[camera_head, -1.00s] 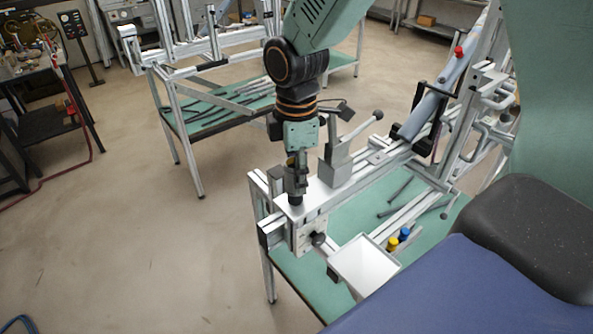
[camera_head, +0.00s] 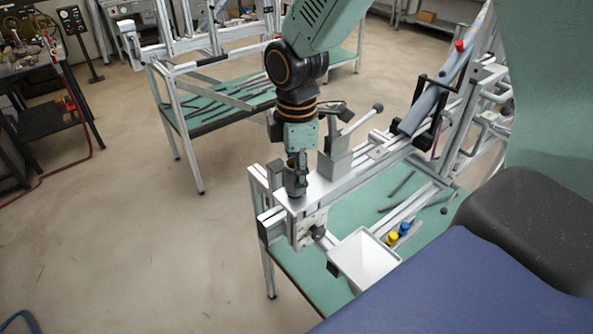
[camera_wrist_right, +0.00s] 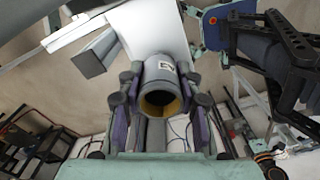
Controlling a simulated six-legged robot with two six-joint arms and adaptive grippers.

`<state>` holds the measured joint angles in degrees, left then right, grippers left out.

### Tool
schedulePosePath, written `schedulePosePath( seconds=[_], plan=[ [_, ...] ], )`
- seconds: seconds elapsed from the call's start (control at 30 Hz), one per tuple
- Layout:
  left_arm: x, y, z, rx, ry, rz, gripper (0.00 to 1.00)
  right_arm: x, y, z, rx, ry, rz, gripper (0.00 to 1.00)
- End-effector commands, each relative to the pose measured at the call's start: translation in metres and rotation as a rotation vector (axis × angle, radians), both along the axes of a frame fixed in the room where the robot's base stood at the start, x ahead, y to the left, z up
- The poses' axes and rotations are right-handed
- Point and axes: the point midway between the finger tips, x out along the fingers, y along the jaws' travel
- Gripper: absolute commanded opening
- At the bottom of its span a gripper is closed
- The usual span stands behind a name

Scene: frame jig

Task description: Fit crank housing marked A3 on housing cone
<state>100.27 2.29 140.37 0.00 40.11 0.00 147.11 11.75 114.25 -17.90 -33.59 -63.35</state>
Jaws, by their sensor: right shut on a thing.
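My right gripper (camera_head: 296,176) points straight down over the near left end of the jig and is shut on a grey cylindrical crank housing. In the right wrist view the housing (camera_wrist_right: 160,82) sits between the two fingers (camera_wrist_right: 162,108), with its round opening and yellow-brown inside facing the camera. A small white label with a dark mark shows on its side, too small to read. In the head view the housing (camera_head: 297,190) is just above or touching the jig's end; I cannot tell which. I cannot make out the housing cone. My left gripper is not in view.
A toggle clamp (camera_head: 338,160) with a ball-ended lever stands close to the right of my gripper. A white bin (camera_head: 366,258) and yellow and blue small parts (camera_head: 398,233) are in front. A black clamp (camera_head: 432,110) holds a grey-blue tube behind. Open floor (camera_head: 130,240) lies left.

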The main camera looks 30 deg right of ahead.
Motion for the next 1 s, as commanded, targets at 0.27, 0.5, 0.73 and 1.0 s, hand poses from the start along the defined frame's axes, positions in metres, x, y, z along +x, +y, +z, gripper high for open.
schedulePosePath(
  seconds=[0.27,0.5,0.73,1.0],
  plan=[
    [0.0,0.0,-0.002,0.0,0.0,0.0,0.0,0.0,0.0,-0.005,0.0,0.0,0.0,0.0],
    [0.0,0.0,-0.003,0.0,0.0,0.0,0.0,0.0,0.0,-0.009,0.0,0.0,0.0,0.0],
    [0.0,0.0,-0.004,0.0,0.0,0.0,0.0,0.0,0.0,-0.011,0.0,-0.001,0.0,0.39],
    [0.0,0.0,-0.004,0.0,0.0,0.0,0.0,0.0,0.0,-0.011,0.0,0.0,0.0,0.62]
  ],
)
